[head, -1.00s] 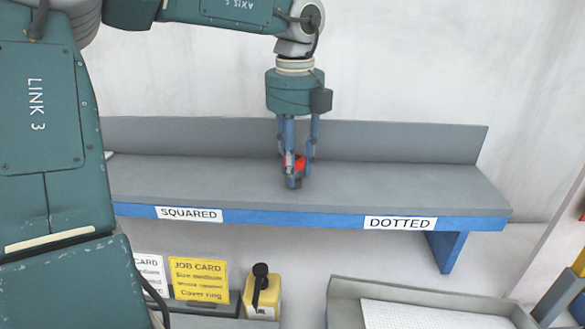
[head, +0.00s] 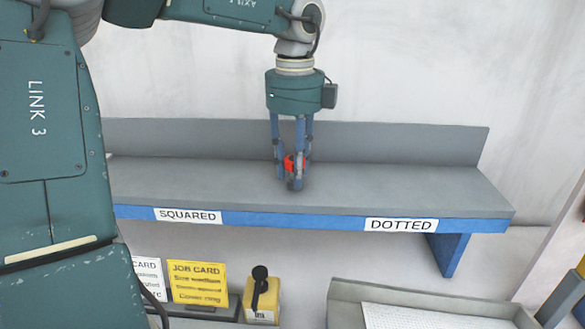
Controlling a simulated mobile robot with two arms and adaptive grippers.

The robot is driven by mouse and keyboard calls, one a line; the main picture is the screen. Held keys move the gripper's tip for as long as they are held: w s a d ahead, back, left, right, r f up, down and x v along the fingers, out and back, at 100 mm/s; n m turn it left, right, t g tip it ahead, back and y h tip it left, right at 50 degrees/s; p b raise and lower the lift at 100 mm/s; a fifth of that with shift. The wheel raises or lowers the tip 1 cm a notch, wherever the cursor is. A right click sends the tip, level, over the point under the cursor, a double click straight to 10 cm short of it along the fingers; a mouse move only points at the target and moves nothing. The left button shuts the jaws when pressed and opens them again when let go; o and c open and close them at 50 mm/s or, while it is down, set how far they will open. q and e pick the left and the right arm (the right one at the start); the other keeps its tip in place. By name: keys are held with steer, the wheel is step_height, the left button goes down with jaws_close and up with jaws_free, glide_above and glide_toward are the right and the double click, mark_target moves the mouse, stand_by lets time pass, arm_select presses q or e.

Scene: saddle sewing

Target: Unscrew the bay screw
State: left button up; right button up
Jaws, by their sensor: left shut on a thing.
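My left gripper (head: 294,180) points straight down over the middle of the grey shelf (head: 400,184). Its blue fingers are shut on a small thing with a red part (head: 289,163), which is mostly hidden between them. A dark part sits at the fingertips, close to the shelf surface; I cannot tell whether it touches. I take the held thing to be the bay screw, but its shape is too small to make out. My right gripper is not in view.
The shelf's blue front edge carries the labels SQUARED (head: 188,216) and DOTTED (head: 401,225). Below stand a yellow job card (head: 197,283), a yellow bottle with a black top (head: 261,298) and a grey tray (head: 440,298). The shelf top beside the gripper is clear.

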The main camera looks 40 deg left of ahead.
arm_select(q)
steer(key=shift+n, duration=0.5)
steer(key=n, duration=0.3)
steer(key=shift+n, duration=0.3)
steer(key=n, duration=0.3)
